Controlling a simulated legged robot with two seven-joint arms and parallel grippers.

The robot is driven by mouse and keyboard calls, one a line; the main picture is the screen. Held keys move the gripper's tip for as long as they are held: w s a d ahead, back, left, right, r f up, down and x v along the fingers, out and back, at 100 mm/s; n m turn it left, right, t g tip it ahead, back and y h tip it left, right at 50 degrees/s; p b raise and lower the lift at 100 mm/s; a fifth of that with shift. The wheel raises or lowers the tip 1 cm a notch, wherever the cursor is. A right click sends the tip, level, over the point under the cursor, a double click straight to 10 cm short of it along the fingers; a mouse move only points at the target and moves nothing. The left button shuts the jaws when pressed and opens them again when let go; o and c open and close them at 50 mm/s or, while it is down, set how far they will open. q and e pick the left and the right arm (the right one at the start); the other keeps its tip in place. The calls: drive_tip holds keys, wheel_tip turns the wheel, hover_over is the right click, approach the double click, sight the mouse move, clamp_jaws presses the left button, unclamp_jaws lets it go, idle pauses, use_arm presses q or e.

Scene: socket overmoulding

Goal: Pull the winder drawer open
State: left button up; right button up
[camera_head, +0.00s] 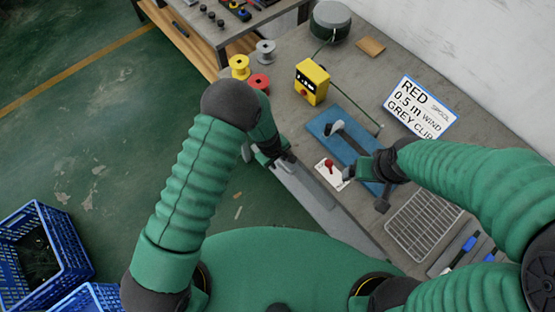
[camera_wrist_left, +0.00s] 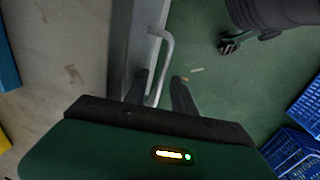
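The winder drawer (camera_head: 318,202) is a pale grey front along the bench's near edge; it appears shut. In the left wrist view the drawer's bent metal handle (camera_wrist_left: 167,46) stands out from the grey front. My left gripper (camera_head: 286,162) is at the bench edge by the drawer. In the left wrist view its two dark fingers (camera_wrist_left: 160,90) are apart, with the handle's lower end between them; I cannot tell whether they touch it. My right gripper (camera_head: 362,183) is over the bench near the blue winder base (camera_head: 350,150); its finger opening is unclear.
A white card with a red part (camera_head: 330,170) lies near my right gripper. A yellow box (camera_head: 312,82), spools (camera_head: 259,83), a sign (camera_head: 420,108) and a wire rack (camera_head: 423,225) occupy the bench.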

use_arm(q)
drive_tip(key=shift+a, duration=0.2)
clamp_jaws()
drive_tip(key=shift+d, duration=0.15)
idle(1.1)
